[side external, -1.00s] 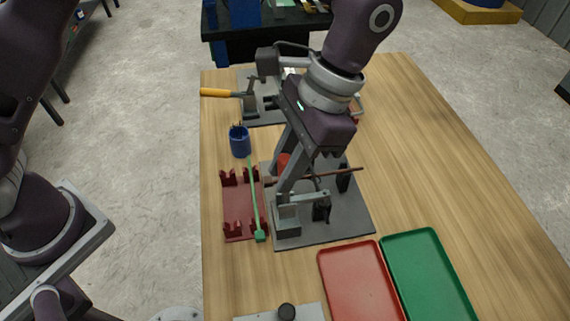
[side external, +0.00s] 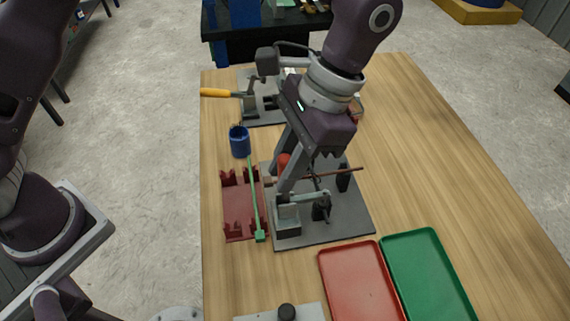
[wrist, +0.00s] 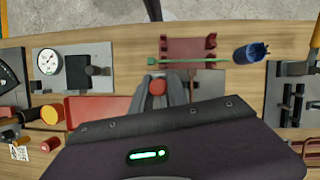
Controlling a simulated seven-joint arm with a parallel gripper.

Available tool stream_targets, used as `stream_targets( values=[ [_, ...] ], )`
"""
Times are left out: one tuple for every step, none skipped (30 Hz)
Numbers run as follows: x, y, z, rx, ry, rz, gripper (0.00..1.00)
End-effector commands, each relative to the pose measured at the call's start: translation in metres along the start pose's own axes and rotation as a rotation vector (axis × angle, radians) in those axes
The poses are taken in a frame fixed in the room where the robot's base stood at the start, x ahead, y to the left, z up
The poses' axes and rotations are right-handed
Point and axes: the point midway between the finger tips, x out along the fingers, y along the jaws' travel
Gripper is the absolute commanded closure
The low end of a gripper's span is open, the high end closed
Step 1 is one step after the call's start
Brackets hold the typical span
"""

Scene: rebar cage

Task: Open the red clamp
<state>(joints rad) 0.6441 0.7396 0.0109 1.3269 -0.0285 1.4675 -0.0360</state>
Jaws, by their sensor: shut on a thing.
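The red clamp shows as a red handle end (side external: 284,161) on the grey fixture plate (side external: 345,222), largely hidden behind my fingers. In the wrist view its rounded red end (wrist: 157,87) sits between my two fingers. My gripper (side external: 287,186) reaches down over the plate and is shut on the red clamp's handle. A thin brown bar (side external: 345,171) runs across the fixture just behind my fingers. The clamp's lower parts and exact arm position are hidden.
A dark red rack (side external: 240,208) with a green rod (side external: 255,205) stands close on the left. A blue cup (side external: 240,141) stands behind it. Red (side external: 358,285) and green (side external: 428,270) trays lie in front. The table's right side is clear.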

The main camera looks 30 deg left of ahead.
Motion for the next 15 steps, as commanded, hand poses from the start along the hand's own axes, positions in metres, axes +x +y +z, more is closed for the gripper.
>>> stream_targets(
  values=[
    [-0.0007,0.0004,0.0001,0.0,0.001,0.001,1.0],
    [-0.0008,0.0004,0.0001,0.0,0.001,0.001,1.0],
    [-0.0008,0.0004,0.0001,0.0,0.001,0.001,1.0],
    [-0.0008,0.0004,0.0001,0.0,0.002,0.001,1.0],
    [-0.0008,0.0004,0.0001,0.0,0.002,0.001,1.0],
    [-0.0008,0.0004,0.0001,0.0,0.002,0.001,1.0],
    [-0.0008,0.0004,0.0001,0.0,0.002,0.001,1.0],
    [-0.0008,0.0004,0.0001,0.0,0.002,0.001,1.0],
    [-0.0008,0.0004,0.0004,0.001,0.003,0.002,1.0],
    [-0.0007,0.0003,0.0008,0.001,0.005,0.002,1.0],
    [-0.0006,0.0002,0.0013,0.001,0.008,0.003,1.0],
    [-0.0003,0.0001,0.0019,0.002,0.015,0.004,1.0],
    [0.0,-0.0001,0.0025,0.002,0.023,0.005,1.0],
    [0.0003,-0.0003,0.0037,0.003,0.031,0.007,1.0],
    [0.0008,-0.0007,0.0051,0.004,0.046,0.009,1.0]
  ],
)
